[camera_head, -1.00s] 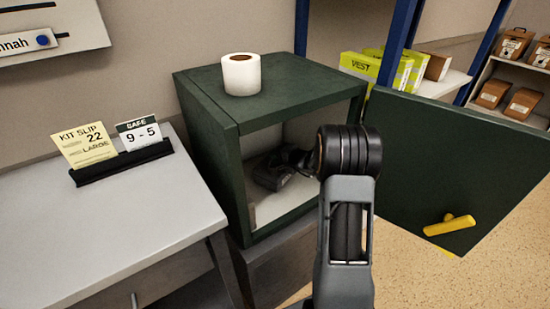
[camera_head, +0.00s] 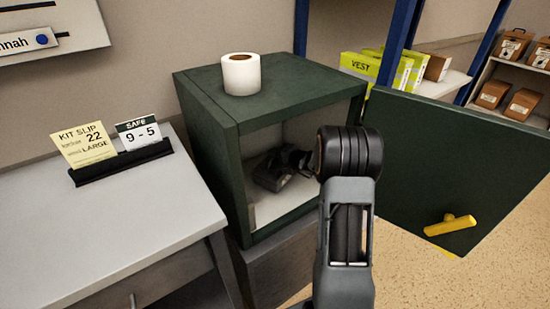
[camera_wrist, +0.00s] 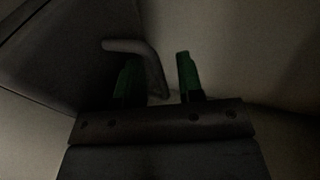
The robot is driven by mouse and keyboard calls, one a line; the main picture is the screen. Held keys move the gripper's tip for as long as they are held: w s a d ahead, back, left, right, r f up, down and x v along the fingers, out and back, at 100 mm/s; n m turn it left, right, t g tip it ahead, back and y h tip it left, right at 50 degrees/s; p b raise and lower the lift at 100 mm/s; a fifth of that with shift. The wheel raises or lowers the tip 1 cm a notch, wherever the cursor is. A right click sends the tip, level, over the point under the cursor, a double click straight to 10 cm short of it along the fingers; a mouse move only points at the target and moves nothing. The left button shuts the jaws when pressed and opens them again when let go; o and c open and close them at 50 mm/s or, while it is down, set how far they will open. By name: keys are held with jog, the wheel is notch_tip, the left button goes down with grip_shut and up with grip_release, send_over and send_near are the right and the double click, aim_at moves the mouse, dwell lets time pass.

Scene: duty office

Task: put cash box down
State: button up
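The open dark green safe (camera_head: 211,125) stands in the middle of the head view, and my arm reaches in through its front opening. My gripper (camera_wrist: 158,78) is inside, near the pale safe floor. In the dim wrist view its two green fingers stand apart. A grey bent handle (camera_wrist: 130,47) lies between them, close to the left finger, with a gap to the right finger. A dark body (camera_wrist: 65,50) at the upper left of that view looks like the cash box. In the head view my arm blocks part of the opening, and I cannot clearly make out the box.
The safe door (camera_head: 460,165) with its yellow handle (camera_head: 450,225) hangs open to the right. A white roll (camera_head: 241,75) stands on the safe. A grey desk (camera_head: 100,235) with a card holder (camera_head: 122,162) is at the left. Shelves with vest packs (camera_head: 375,68) stand behind.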

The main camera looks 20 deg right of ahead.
jog(key=shift+r+p, duration=0.25)
jog(key=shift+p, duration=0.05)
jog(key=v, duration=1.2)
jog(key=shift+f, duration=0.2)
